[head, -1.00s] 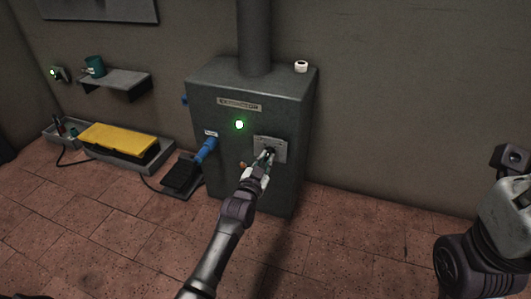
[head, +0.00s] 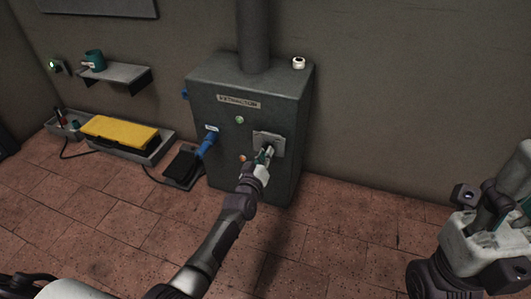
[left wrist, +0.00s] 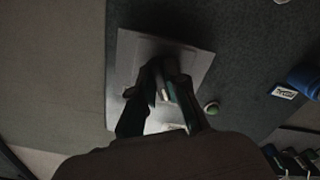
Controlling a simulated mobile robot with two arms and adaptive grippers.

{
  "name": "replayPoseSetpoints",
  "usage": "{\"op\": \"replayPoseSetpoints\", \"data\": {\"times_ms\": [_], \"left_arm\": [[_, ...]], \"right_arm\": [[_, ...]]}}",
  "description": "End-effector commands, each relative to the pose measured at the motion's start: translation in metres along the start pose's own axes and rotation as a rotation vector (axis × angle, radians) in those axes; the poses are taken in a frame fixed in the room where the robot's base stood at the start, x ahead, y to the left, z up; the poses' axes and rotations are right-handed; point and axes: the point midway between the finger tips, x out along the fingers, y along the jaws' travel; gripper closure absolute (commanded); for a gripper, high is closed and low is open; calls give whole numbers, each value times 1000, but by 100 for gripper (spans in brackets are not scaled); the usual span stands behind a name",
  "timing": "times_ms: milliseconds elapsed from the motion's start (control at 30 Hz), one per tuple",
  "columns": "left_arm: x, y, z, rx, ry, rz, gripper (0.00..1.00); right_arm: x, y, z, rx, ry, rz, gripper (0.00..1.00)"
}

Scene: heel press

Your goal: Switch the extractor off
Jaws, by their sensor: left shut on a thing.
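The extractor (head: 225,85) is a dark grey cabinet with a name label and a duct rising from its top. Its round green lamp (head: 239,119) looks unlit; it also shows in the left wrist view (left wrist: 211,108). A light grey switch plate (head: 273,138) is on its front, and it fills the middle of the left wrist view (left wrist: 195,62). My left gripper (head: 264,155) is at this plate, its fingers (left wrist: 160,90) shut on the switch's handle, which they mostly hide. My right gripper (head: 500,215) is partly in view at the right edge, away from the extractor; its fingers are unclear.
A blue connector (head: 208,143) and a small orange button (head: 242,158) are on the cabinet's front. A white roll (head: 299,62) sits on top. A dark pedal (head: 183,165) and a tray with a yellow lid (head: 118,132) lie left. The floor to the right is clear.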

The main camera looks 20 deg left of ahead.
Motion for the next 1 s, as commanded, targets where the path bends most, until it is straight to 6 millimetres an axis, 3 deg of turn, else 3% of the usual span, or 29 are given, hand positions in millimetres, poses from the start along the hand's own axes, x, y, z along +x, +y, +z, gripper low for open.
{"op": "replayPoseSetpoints", "data": {"times_ms": [733,767,867,1000], "left_arm": [[0,0,1,-85,-2,-1,100],[0,0,1,-85,-2,-1,82],[0,0,1,-84,-1,-1,65],[0,0,0,-83,-1,-1,61]], "right_arm": [[-1,0,0,1,-6,3,60],[-1,0,0,1,-7,3,60],[-2,0,0,1,-7,3,60],[-2,0,0,1,-8,3,60]]}}
